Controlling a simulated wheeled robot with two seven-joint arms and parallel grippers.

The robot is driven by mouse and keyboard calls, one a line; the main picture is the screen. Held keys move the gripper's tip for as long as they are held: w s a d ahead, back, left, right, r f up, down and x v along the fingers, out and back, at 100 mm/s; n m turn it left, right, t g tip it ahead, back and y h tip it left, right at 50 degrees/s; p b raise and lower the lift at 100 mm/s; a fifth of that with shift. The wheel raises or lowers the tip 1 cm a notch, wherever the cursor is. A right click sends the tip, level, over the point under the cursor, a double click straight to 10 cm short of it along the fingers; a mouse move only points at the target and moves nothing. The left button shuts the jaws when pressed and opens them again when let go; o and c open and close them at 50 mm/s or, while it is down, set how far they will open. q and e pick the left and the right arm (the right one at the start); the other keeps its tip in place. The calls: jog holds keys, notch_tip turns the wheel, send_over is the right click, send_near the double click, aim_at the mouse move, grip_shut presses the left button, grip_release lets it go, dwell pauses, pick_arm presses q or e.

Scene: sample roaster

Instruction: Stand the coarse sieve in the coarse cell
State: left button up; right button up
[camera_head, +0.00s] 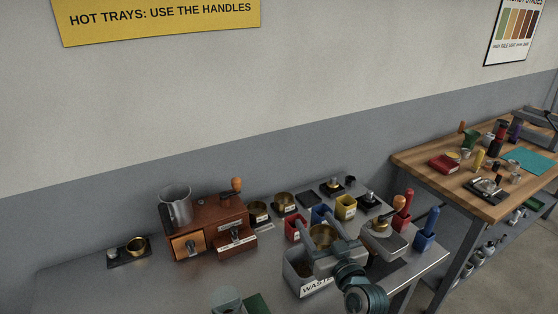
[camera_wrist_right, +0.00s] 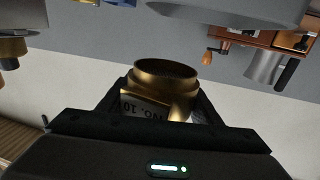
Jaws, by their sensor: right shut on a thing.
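My right gripper (camera_head: 325,246) is shut on a round brass sieve (camera_head: 322,234), held above the front of the steel bench. In the right wrist view the sieve (camera_wrist_right: 166,78) sits between the fingers, and its tag reads "NO. 10", upside down. Two other brass sieves, a left one (camera_head: 258,208) and a right one (camera_head: 283,199), stand in dark labelled holders behind the gripper. A flat dark square (camera_head: 308,199) to their right looks empty; I cannot read which cell is the coarse one.
A grey bin marked WASTE (camera_head: 297,279) is below the right gripper. Red, blue and yellow (camera_head: 345,207) cups stand close behind it. A wooden roaster box (camera_head: 208,228) is to the left. A grey machine (camera_head: 382,240) stands close on the right.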

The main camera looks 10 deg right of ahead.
jog(key=shift+s+f, duration=0.1)
jog(key=shift+s, duration=0.35)
jog(key=s+d+r+m+h, duration=0.1)
jog(key=s+r+m+h, duration=0.1)
jog(key=s, duration=1.7)
jog(key=shift+s+r+h, duration=0.2)
jog(key=shift+s+h, duration=0.15)
jog(key=shift+h, duration=0.35)
jog(key=shift+w, duration=0.1)
